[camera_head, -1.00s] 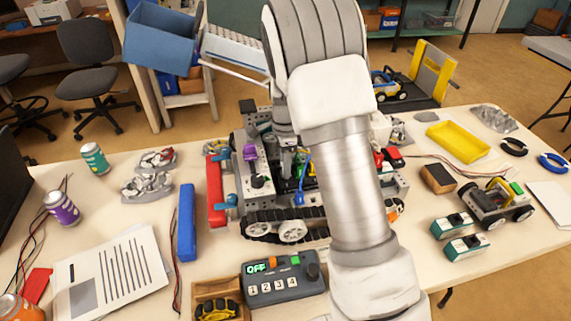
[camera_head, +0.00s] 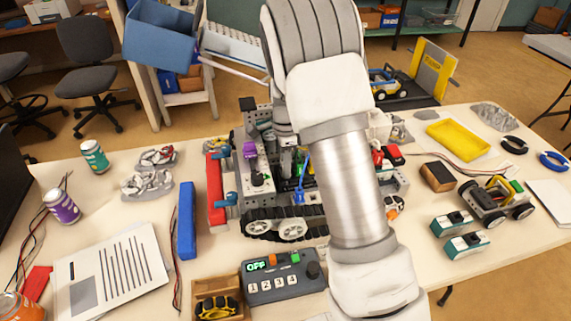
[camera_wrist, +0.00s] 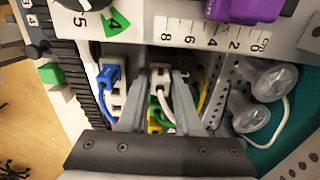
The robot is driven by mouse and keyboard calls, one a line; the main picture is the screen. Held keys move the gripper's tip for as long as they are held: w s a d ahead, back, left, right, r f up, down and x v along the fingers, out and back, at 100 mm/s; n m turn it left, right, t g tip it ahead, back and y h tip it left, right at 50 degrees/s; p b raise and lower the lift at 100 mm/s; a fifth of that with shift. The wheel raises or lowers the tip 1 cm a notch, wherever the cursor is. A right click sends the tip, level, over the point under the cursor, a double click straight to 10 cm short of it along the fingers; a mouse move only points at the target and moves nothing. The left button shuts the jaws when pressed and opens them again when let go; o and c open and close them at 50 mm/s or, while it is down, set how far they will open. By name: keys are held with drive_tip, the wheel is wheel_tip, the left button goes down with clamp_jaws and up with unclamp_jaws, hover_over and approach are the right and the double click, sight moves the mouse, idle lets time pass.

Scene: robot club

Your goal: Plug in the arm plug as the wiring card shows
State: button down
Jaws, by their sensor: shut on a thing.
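The tracked robot (camera_head: 285,225) stands mid-table, and its inside shows in the wrist view. A white plug (camera_wrist: 160,74) with a white wire sits between the fingers of my gripper (camera_wrist: 160,82), which is shut on it. It is at the row of sockets; I cannot tell whether it is fully seated. A blue plug (camera_wrist: 106,75) with a blue wire is just left of my gripper. Green and yellow wires (camera_wrist: 204,92) run behind and beside the fingers. In the head view my arm hides most of the gripper and plug. A printed sheet (camera_head: 112,270) lies at the left; its text is unreadable.
A grey control box (camera_head: 284,280) reading OFF stands in front of the robot. A purple part (camera_wrist: 245,8) and a ruler strip (camera_wrist: 208,34) border the opening. A blue bar (camera_head: 187,222), a yellow tray (camera_head: 458,141) and a small wheeled vehicle (camera_head: 492,200) lie around.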

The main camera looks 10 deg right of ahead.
drive_tip(key=shift+f, duration=0.45)
idle(0.9)
drive_tip(key=c, duration=0.5)
unclamp_jaws()
drive_tip(key=shift+r, duration=0.1)
drive_tip(key=shift+r+p, duration=2.35)
drive_tip(key=shift+r, duration=0.65)
